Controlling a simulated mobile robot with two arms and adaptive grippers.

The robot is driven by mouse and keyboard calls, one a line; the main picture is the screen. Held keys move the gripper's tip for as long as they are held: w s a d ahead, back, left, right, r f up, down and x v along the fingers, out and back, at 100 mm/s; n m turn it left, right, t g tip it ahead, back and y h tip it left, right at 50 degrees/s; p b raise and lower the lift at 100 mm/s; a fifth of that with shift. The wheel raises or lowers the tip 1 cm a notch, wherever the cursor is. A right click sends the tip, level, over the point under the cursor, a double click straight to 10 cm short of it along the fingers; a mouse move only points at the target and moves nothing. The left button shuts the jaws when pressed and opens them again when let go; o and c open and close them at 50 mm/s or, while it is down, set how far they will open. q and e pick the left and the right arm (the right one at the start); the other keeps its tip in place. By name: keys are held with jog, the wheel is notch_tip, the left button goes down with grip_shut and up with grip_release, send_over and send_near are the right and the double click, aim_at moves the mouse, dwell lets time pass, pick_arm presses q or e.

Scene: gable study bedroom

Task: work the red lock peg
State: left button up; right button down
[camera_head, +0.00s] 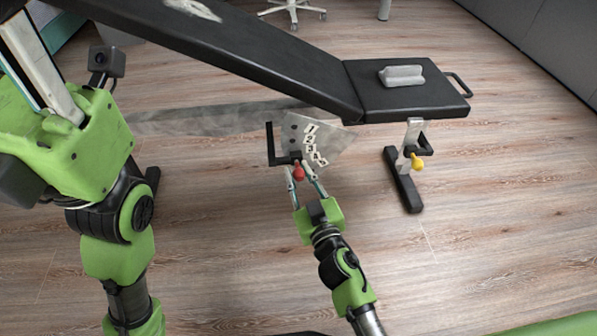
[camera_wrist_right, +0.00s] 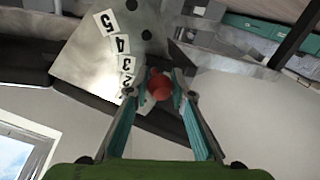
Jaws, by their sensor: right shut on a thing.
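The red lock peg (camera_head: 299,173) has a round red knob at the lower edge of a grey metal plate (camera_head: 340,143) with dark holes and number labels. My right gripper (camera_head: 304,174) reaches it from below and is shut on the knob. In the right wrist view the red lock peg (camera_wrist_right: 159,87) sits between the two fingertips (camera_wrist_right: 160,82), below the labels 5, 4, 3 and 2 on the plate (camera_wrist_right: 85,55). Its shaft is hidden. My left gripper (camera_head: 40,65) is at the upper left, its tips cut off by the frame edge.
A black padded bench (camera_head: 240,50) slopes above the plate, with a flat seat (camera_head: 430,98) holding a grey object (camera_head: 401,75). A yellow knob (camera_head: 417,161) is on the seat's support post, above a black foot (camera_head: 403,185). The wooden floor (camera_head: 500,240) at right is clear.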

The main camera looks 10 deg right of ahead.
jog(key=shift+s, duration=0.8)
jog(key=c, duration=1.8)
grip_release()
jog(key=shift+o, duration=0.2)
jog(key=shift+s, duration=0.2)
jog(key=s+d, duration=0.2)
jog(key=s, duration=0.9)
jog(key=shift+s+d, duration=0.15)
